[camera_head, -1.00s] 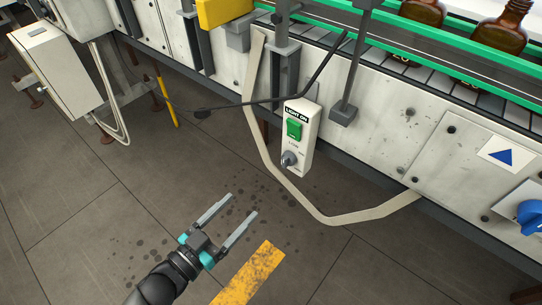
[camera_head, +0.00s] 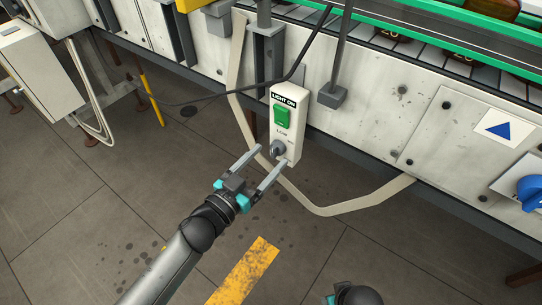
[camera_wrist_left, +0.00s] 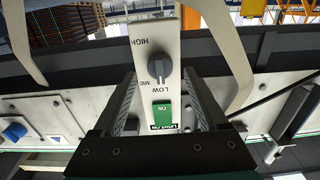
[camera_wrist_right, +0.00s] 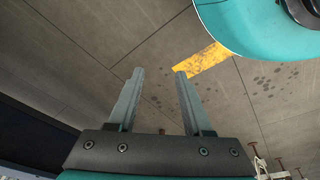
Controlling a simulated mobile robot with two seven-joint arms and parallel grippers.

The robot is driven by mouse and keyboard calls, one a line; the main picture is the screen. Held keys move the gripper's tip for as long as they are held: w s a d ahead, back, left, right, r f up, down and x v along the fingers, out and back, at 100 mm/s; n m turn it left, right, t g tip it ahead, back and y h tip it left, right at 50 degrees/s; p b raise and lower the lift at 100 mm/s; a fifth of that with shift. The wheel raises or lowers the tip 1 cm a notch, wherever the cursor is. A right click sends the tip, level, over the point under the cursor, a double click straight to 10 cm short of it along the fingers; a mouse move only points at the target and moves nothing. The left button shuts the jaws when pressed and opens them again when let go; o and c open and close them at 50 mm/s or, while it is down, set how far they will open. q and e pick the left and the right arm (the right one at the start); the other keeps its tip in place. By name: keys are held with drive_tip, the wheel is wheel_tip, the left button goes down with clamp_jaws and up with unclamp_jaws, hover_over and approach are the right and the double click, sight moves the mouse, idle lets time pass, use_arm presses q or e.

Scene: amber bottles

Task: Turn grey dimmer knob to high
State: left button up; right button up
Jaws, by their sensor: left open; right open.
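The grey dimmer knob (camera_head: 278,148) sits low on a white control box (camera_head: 298,140), below a green switch (camera_head: 282,116). In the left wrist view the knob (camera_wrist_left: 159,67) appears upside down, with LOW, MID and HIGH printed around it. My right gripper (camera_wrist_right: 160,72) is open and empty over the floor.
A beige cable or strip (camera_head: 325,210) loops below the box. The conveyor's white panels (camera_head: 390,125) stand behind it, with a blue knob (camera_head: 532,193) at the right. A dark bracket (camera_head: 332,95) hangs beside the box. The floor in front is clear, with a yellow stripe (camera_head: 245,272).

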sight(276, 150)
use_arm(q)
drive_tip(key=shift+x, duration=1.2)
drive_tip(key=shift+c, duration=0.2)
clamp_jaws()
